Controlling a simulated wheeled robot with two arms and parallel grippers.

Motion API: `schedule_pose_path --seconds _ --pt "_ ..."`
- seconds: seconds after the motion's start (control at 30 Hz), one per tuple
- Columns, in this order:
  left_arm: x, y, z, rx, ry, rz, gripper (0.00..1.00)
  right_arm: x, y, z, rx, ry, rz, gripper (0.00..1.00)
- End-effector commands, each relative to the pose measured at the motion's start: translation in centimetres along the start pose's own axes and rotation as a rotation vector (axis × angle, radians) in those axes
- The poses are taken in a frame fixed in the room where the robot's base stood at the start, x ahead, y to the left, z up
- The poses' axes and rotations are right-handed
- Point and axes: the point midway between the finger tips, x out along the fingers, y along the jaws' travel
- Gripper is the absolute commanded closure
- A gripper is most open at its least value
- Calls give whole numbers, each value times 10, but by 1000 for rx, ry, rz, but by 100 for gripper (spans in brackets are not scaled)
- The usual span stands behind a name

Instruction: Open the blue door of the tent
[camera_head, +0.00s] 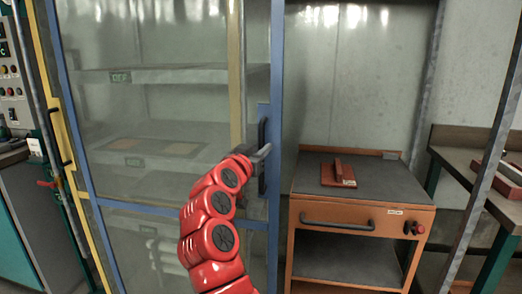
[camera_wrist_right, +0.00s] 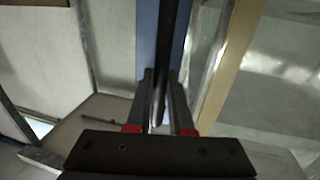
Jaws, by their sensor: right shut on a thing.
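The blue door (camera_head: 276,60) is a glass panel in a blue frame and fills the left and middle of the head view. Its blue edge also shows in the wrist view (camera_wrist_right: 146,40). A dark vertical handle (camera_head: 262,168) is on its right frame edge. My right gripper (camera_head: 262,152) reaches this handle from the front and is shut on it. In the wrist view the two fingers (camera_wrist_right: 159,105) stand on either side of the dark handle bar. The gripper partly hides the handle. My left gripper is not in view.
Behind the glass are shelves (camera_head: 165,74). Right of the door stands an orange cart (camera_head: 362,217) with a red-brown block (camera_head: 338,173) on top. A workbench (camera_head: 470,158) is at the far right, behind a slanted metal post (camera_head: 490,170). A yellow frame (camera_head: 62,125) and control panel (camera_head: 12,80) stand left.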

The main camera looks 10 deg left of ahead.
Motion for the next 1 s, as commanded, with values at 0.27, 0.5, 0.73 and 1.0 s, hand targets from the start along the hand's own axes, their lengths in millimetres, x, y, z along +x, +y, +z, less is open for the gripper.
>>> schedule_pose_path --seconds 0.27,0.5,0.73,1.0 --pt "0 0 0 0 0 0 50 1 1 -1 1 1 2 66" --pt "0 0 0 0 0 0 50 0 1 -1 1 1 1 50" --pt "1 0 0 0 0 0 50 -4 0 -1 1 2 0 50" --pt "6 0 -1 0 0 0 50 -47 -2 -1 4 1 -4 50"
